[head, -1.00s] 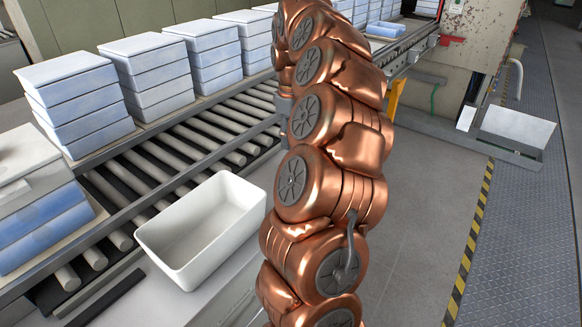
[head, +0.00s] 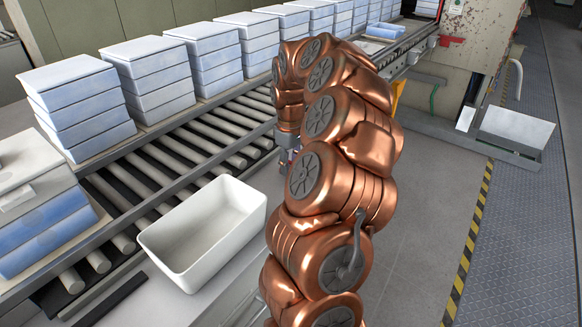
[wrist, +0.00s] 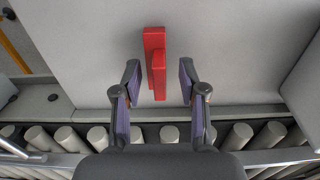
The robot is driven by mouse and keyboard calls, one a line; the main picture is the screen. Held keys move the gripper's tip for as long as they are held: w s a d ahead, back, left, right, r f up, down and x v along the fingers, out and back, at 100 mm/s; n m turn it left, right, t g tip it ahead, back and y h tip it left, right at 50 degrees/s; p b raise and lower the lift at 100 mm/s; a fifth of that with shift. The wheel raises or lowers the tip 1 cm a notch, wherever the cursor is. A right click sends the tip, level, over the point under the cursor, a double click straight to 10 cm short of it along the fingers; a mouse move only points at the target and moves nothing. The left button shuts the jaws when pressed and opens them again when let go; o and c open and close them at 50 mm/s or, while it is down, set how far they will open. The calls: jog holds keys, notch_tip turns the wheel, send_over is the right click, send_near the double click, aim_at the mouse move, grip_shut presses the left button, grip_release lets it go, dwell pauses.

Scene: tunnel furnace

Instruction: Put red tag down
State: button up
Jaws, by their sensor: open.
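The red tag (wrist: 154,45) shows in the wrist view as a narrow red piece with a second, shorter red block on it. It lies against a plain pale grey surface (wrist: 225,60), beyond the rollers in that picture. My gripper (wrist: 159,68) is open, with one dark, purple-padded finger on each side of the tag's near end. Gaps show between the tag and both fingers. In the head view my gripper is mostly hidden behind my copper arm, and I cannot make out the tag clearly there.
An empty white bin (head: 155,250) stands left of my arm. A roller conveyor (head: 190,150) runs behind it, with stacks of blue-white boxes (head: 78,105) along its far side. Grey floor (head: 430,200) is clear to the right, up to a yellow-black strip (head: 468,250).

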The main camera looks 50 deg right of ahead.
grip_shut()
dwell(0.3)
dwell(0.3)
